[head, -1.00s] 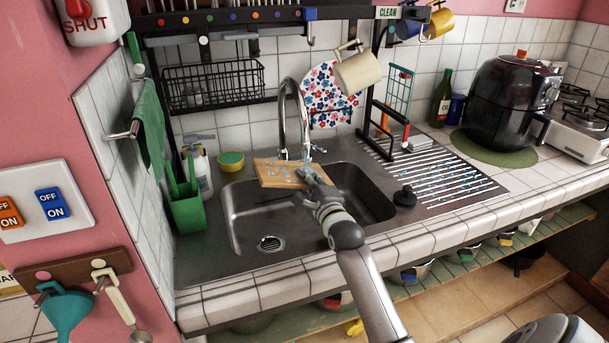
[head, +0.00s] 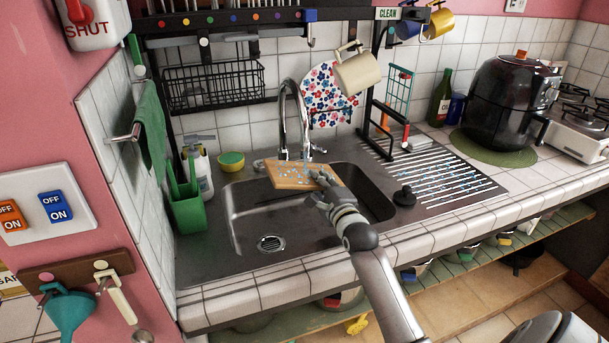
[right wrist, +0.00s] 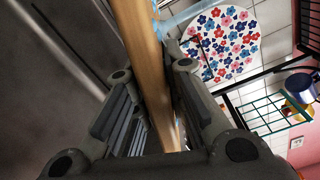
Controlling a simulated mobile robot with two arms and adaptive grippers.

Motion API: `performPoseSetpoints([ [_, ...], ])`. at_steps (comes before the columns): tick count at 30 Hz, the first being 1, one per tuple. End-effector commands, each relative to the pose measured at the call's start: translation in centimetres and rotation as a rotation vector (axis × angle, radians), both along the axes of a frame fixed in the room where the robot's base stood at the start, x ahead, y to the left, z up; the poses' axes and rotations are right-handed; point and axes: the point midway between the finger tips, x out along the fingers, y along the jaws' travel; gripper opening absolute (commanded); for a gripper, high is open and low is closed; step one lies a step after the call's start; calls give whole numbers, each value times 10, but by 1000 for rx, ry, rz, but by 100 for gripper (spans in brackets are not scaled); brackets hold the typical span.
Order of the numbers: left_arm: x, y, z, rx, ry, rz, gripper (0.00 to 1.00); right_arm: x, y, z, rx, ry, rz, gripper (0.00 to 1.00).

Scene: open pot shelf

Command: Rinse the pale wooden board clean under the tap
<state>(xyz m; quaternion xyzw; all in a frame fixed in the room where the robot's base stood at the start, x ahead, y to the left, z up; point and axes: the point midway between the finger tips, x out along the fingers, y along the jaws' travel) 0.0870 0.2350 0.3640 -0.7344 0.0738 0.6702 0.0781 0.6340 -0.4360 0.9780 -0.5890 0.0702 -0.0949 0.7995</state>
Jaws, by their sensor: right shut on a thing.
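The pale wooden board (head: 292,180) is held over the sink basin, under the spout of the tap (head: 287,112). Pale blue-white spots that look like water show on its upper face. My right gripper (head: 322,184) is shut on the board's right edge. In the right wrist view the board (right wrist: 146,62) stands edge-on between the two fingers (right wrist: 150,115), and a light blue streak of water runs beside it. The sink basin (head: 240,208) is below the board, with its drain (head: 271,243) clear. My left gripper is not in view.
A green caddy (head: 188,208), a soap bottle (head: 203,176) and a sponge (head: 231,161) stand left of the tap. A black plug (head: 405,196) lies right of the basin, beside the ribbed drainer (head: 440,185). A cream mug (head: 359,70) hangs above the sink from the rack.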

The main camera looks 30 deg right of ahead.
Motion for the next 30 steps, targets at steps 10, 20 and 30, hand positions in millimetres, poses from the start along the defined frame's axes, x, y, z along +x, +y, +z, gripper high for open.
performPoseSetpoints([
  [10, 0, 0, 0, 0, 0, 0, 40, 0, 0, 1, -1, -3, 0, 0],
  [20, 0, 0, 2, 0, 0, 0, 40, -5, -6, 1, -2, -1, -1, 0],
  [30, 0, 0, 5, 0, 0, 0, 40, -17, -19, 1, -3, -1, -2, 0],
])
